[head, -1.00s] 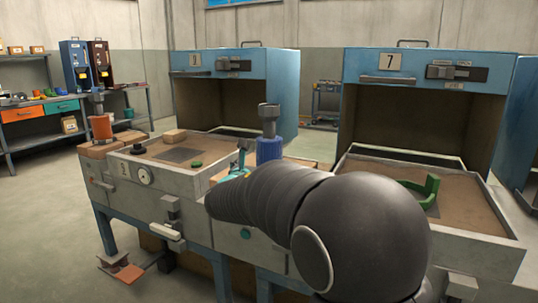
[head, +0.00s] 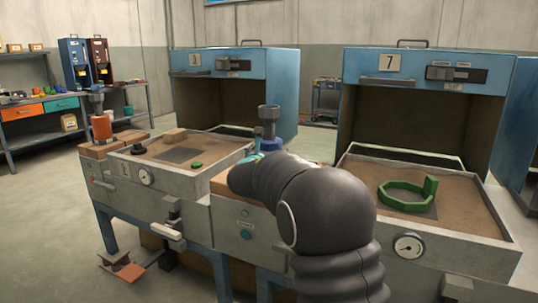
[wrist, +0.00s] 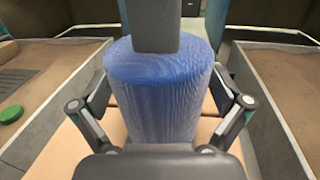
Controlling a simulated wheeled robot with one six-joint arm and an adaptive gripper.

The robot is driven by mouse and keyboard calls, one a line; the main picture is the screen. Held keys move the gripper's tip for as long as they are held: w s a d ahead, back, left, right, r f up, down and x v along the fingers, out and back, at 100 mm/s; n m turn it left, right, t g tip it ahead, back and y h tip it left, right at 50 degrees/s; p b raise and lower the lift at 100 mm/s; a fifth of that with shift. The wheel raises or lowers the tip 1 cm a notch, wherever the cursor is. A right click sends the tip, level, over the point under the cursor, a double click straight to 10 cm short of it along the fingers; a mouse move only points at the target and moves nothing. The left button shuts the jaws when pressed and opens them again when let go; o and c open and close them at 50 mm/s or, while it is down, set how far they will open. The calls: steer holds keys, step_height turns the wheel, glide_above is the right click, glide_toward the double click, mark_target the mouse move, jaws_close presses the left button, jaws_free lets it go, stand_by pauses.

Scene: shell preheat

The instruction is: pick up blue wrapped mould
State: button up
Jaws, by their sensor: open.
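The blue wrapped mould (wrist: 160,95) fills the middle of the wrist view, upright, with a grey post on top. In the head view the mould (head: 269,144) stands between the two stations, its lower part hidden behind my arm. My gripper (wrist: 165,108) is open, with one finger on the left and one on the right of the blue wrap. I cannot tell whether either finger touches it. In the head view my gripper is mostly hidden by my arm.
Sand-filled trays flank the mould: the left one (head: 220,154) holds a wooden block (head: 175,135), the right one (head: 465,195) a green ring-shaped piece (head: 405,197). An orange wrapped mould (head: 102,128) stands at the far left. Blue hoods, 3 (head: 225,63) and 7 (head: 440,68), rise behind.

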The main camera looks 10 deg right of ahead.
steer(key=c, duration=1.4)
